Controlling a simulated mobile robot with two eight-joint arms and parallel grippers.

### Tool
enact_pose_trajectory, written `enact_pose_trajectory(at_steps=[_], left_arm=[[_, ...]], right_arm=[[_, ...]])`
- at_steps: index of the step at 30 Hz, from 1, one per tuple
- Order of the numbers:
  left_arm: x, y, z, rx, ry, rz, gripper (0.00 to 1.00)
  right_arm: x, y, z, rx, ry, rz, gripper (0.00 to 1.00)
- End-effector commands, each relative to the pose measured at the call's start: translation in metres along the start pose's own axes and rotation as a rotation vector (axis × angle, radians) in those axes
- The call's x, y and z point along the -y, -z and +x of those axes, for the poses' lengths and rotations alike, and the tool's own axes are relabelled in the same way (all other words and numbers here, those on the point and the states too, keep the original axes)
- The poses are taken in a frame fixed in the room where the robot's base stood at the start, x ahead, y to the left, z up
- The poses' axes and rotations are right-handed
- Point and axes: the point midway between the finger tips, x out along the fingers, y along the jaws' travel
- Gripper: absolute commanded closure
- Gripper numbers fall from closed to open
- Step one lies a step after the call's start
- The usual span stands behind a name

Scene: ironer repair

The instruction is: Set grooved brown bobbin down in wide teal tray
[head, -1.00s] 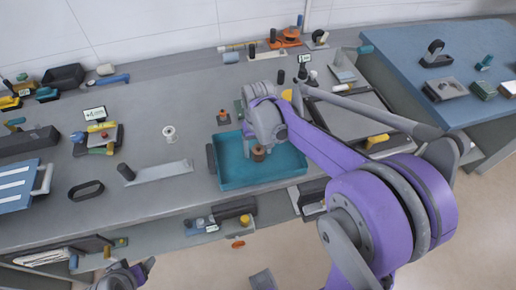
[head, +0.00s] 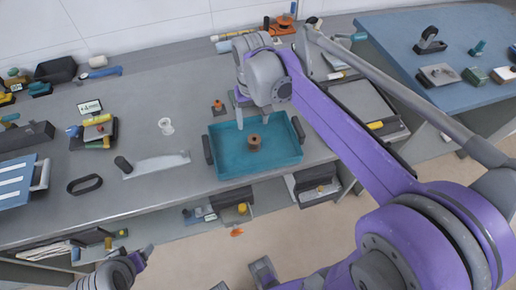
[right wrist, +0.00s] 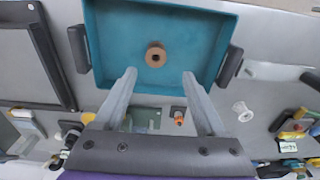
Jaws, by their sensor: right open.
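The grooved brown bobbin (head: 255,142) sits inside the wide teal tray (head: 285,160), near its middle. In the right wrist view the bobbin (right wrist: 156,55) stands on the floor of the teal tray (right wrist: 205,25), with its centre hole facing the camera. My right gripper (head: 257,122) is open and empty, above the back part of the tray. In the right wrist view its two fingers (right wrist: 158,75) are spread, and the bobbin lies beyond their tips, apart from them. My left gripper (head: 143,258) shows at the bottom left, away from the tray; its jaw state is unclear.
A white spool (head: 166,127) stands on the bench left of the tray. Dark handles flank the tray. An open drawer (head: 312,187) is below the bench's front edge. A blue table (head: 400,35) stands at right.

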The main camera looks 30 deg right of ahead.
Motion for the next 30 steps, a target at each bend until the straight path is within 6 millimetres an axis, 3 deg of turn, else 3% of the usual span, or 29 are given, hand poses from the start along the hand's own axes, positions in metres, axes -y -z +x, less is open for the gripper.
enact_pose_trajectory(at_steps=[9,13,19,27,30], left_arm=[[0.000,0.000,0.000,0.000,0.000,0.000,0.28],[0.000,0.000,0.000,0.000,0.000,0.000,0.28],[0.000,0.000,0.000,0.000,0.000,0.000,0.28],[0.000,0.000,0.000,0.000,0.000,0.000,0.28],[0.000,0.005,-0.007,-0.004,0.000,0.000,0.28]], right_arm=[[0.017,-0.111,0.046,-0.259,0.036,-0.164,0.27],[0.019,-0.143,0.069,-0.346,0.049,-0.216,0.27],[0.019,-0.163,0.086,-0.405,0.058,-0.249,0.27],[0.019,-0.164,0.086,-0.408,0.058,-0.250,0.27],[0.020,-0.161,0.078,-0.412,0.059,-0.250,0.27]])
